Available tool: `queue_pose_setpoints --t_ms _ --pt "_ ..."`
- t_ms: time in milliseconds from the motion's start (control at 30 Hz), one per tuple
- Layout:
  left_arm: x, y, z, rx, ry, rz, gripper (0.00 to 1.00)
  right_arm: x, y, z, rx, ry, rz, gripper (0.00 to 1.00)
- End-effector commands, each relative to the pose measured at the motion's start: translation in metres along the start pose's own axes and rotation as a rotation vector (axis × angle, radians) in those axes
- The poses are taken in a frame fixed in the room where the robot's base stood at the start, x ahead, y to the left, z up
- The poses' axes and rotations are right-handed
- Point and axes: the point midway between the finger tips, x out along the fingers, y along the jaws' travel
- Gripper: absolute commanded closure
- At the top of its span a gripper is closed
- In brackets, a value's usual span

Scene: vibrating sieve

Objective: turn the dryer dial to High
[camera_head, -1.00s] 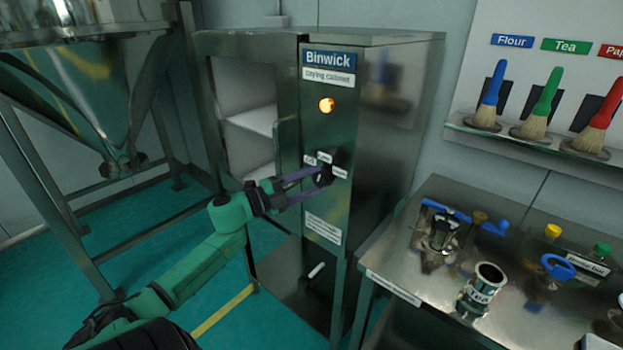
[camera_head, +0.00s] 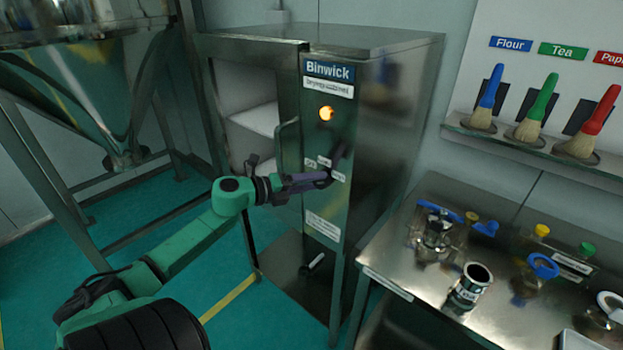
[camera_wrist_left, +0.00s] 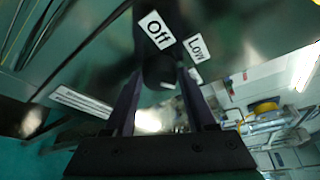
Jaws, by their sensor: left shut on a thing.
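The drying cabinet (camera_head: 340,215) is a steel box with a blue Binwick sign (camera_head: 329,70). Its dial (camera_wrist_left: 159,71) is a dark round knob on the narrow front panel. My left gripper (camera_head: 328,177) reaches it from the left and is shut on the dial, with one finger on each side in the left wrist view. The Off label (camera_wrist_left: 156,29) and the Low label (camera_wrist_left: 195,47) show tilted beyond the dial. Another label is partly cut off by a finger. I cannot read where the dial points. My right gripper is not in view.
An amber lamp (camera_head: 326,114) glows above the dial. The cabinet's left compartment (camera_head: 252,110) stands open with a shelf. A steel hopper (camera_head: 90,80) on a frame stands at left.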

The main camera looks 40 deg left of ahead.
Motion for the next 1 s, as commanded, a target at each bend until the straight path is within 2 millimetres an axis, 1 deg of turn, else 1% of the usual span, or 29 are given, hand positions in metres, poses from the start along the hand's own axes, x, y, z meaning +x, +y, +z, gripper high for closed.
queue_pose_setpoints --t_ms 533,567,600,633,900,1000 --pt "0.0002 -0.0001 -0.0006 0.026 0.001 0.01 0.99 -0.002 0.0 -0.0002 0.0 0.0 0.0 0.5" --pt "0.0002 -0.0001 -0.0006 0.025 0.001 0.01 0.32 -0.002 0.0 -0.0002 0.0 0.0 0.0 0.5" --pt "0.0002 -0.0001 -0.0005 0.025 0.001 0.01 0.17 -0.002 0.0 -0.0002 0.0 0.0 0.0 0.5" --pt "0.0002 -0.0001 -0.0005 0.025 0.001 0.01 0.14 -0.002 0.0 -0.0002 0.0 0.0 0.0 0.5" --pt "-0.0001 -0.0002 -0.0003 0.024 0.0 0.01 0.14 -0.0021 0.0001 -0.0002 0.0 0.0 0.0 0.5" --pt "-0.0036 0.0004 -0.001 0.022 0.001 0.01 0.14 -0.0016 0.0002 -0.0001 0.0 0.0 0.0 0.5"
